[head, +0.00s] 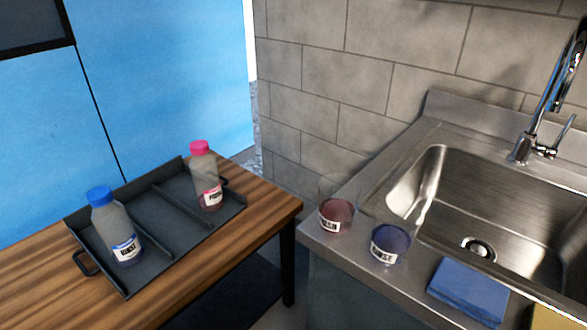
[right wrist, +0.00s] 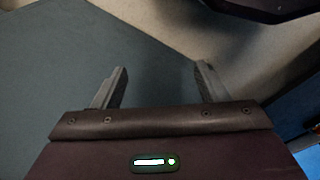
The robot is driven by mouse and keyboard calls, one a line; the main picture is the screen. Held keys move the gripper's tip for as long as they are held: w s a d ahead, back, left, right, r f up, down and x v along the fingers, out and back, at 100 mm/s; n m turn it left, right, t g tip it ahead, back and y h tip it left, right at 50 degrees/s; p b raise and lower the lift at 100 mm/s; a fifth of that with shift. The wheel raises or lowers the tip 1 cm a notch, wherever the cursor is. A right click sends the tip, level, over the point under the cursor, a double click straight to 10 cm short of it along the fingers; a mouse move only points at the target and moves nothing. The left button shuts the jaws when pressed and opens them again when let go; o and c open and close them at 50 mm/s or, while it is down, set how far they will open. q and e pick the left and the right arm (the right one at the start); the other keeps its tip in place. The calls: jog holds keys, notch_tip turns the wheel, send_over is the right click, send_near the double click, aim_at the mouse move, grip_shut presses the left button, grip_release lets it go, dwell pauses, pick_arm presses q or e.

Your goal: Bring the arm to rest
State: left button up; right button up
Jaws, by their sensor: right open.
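My right gripper (right wrist: 162,82) shows in the right wrist view with its two fingers apart and nothing between them. Behind the fingers are a plain dark grey-green surface and a lighter floor-like area. Neither gripper shows in the head view, so I cannot see where the right one is relative to the table or sink. My left gripper is in neither view.
A wooden table (head: 268,212) bears a divided black tray (head: 160,243) with a blue-capped bottle (head: 113,228) and a pink-capped bottle (head: 205,178). By the steel sink (head: 470,190) stand a reddish cup (head: 336,216), a blue cup (head: 390,243) and a folded blue cloth (head: 467,292).

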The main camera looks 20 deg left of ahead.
jog(key=shift+s+d, duration=0.1)
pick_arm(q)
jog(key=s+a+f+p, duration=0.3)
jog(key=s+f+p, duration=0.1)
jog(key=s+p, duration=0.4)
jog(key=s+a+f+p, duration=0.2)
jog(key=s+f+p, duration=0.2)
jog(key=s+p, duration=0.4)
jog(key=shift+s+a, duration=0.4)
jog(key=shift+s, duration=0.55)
pick_arm(e)
jog(key=s+d+f, duration=0.2)
jog(key=s+f, duration=0.2)
jog(key=s, duration=0.5)
jog(key=s+d+f, duration=0.3)
jog(key=s+f, duration=0.1)
jog(key=s, duration=0.5)
jog(key=shift+d+f, duration=0.15)
jog(key=shift+d, duration=0.2)
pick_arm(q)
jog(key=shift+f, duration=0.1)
